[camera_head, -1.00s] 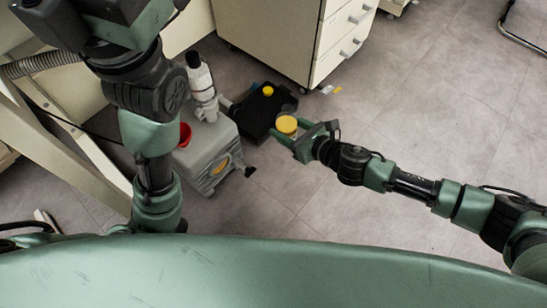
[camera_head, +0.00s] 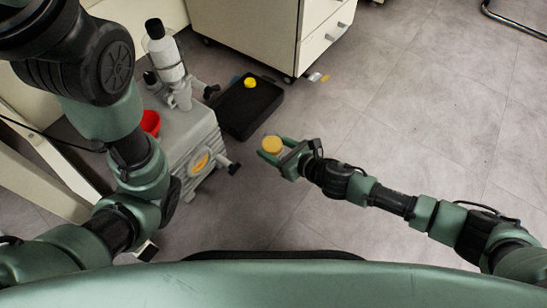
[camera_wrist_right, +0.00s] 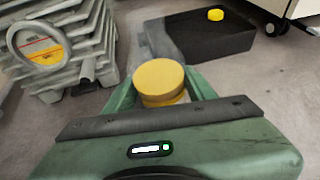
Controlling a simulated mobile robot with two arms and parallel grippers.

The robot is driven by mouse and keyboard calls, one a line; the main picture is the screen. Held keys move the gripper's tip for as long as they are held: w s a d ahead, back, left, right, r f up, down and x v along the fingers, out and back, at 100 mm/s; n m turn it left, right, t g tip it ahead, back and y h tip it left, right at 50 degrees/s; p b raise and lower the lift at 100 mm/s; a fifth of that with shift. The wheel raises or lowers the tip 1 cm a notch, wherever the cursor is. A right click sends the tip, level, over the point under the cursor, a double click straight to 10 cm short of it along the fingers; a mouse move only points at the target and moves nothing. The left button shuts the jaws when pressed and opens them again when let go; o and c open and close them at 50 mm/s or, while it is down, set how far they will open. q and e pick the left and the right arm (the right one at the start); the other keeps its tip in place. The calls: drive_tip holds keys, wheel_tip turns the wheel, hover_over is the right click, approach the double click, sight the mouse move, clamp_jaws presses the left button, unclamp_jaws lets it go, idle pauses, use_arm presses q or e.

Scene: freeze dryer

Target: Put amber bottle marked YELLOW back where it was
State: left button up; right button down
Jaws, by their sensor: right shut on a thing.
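My right gripper (camera_head: 272,153) is shut on a bottle with a round yellow cap (camera_head: 272,144), held upright above the floor. In the right wrist view the yellow cap (camera_wrist_right: 158,78) stands between the green fingers; the bottle's body and any label are mostly hidden. A black tray (camera_head: 240,118) lies beyond the gripper, up and left of it, apart from the held bottle. The tray also shows in the right wrist view (camera_wrist_right: 205,42). A smaller yellow cap (camera_head: 250,83) sits at the tray's far side. My left gripper is out of view.
A grey ribbed pump-like machine (camera_head: 190,135) stands left of the tray, with a red funnel (camera_head: 150,122) and a white bottle with a black cap (camera_head: 163,55). A white drawer cabinet (camera_head: 250,35) stands behind. The floor (camera_head: 400,130) to the right is clear.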

sight(280, 158)
drive_tip(key=shift+f+b, duration=1.5)
drive_tip(key=shift+f, duration=0.6)
drive_tip(key=c, duration=0.5)
unclamp_jaws()
drive_tip(key=shift+r, duration=0.15)
